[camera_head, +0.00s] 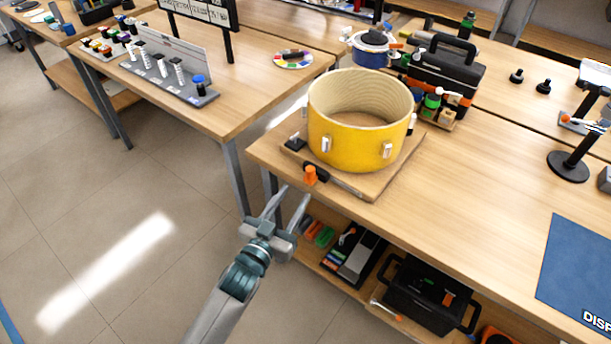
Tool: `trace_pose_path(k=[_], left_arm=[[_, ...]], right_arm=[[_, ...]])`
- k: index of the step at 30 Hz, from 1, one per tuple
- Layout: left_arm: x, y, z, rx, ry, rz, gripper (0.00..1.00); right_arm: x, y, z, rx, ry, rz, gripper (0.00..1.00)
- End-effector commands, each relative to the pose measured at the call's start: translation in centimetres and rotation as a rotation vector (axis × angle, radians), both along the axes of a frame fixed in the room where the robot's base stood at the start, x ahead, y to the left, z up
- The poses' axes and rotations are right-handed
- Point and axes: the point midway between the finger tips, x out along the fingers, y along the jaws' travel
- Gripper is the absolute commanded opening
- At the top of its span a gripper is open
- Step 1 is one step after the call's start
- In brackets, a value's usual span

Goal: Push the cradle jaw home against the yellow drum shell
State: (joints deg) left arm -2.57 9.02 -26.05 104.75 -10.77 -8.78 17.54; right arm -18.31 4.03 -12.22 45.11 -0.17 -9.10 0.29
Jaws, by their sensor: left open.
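The yellow drum shell (348,149) stands upright on a square wooden board (376,182) at the left end of the workbench. Its pale inside shows, and metal lugs sit on its outside. A dark slide with an orange knob (310,176) sits at the board's front left edge, close to the shell; I take it to be the cradle jaw. I cannot tell whether it touches the shell. A small black block (295,142) is at the board's left corner. My left gripper (287,197) is open and empty, in front of the bench edge and below the orange knob. My right gripper is not in view.
A black toolbox (446,72) and a blue-and-white pot (371,48) stand behind the shell. A blue mat (580,272) lies at the right. The shelf below holds a black case (426,295). The bench front right of the board is clear.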

Motion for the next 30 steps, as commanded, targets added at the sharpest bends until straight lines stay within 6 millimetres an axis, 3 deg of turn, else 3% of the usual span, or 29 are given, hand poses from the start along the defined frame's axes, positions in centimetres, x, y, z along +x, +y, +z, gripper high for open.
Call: trace_pose_path(k=[6, 12, 20, 27, 28, 30], left_arm=[[3.6, -1.7, 0.2, -0.002, 0.0, 0.0, 0.4], [6.0, -2.8, 0.1, -0.001, 0.0, 0.0, 0.4], [7.2, -3.3, 0.0, -0.001, 0.0, 0.0, 0.4], [7.2, -3.3, 0.0, -0.001, 0.0, 0.0, 0.4], [7.2, -3.3, 0.0, -0.001, 0.0, 0.0, 0.38], [7.2, -3.3, 0.0, -0.001, 0.0, 0.0, 0.21]], right_arm=[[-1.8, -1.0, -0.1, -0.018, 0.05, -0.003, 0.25], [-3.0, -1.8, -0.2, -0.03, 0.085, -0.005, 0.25], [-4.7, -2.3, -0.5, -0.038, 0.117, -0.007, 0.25], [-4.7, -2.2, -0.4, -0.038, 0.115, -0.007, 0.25], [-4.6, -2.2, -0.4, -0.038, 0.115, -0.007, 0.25], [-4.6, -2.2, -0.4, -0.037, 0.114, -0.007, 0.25]])
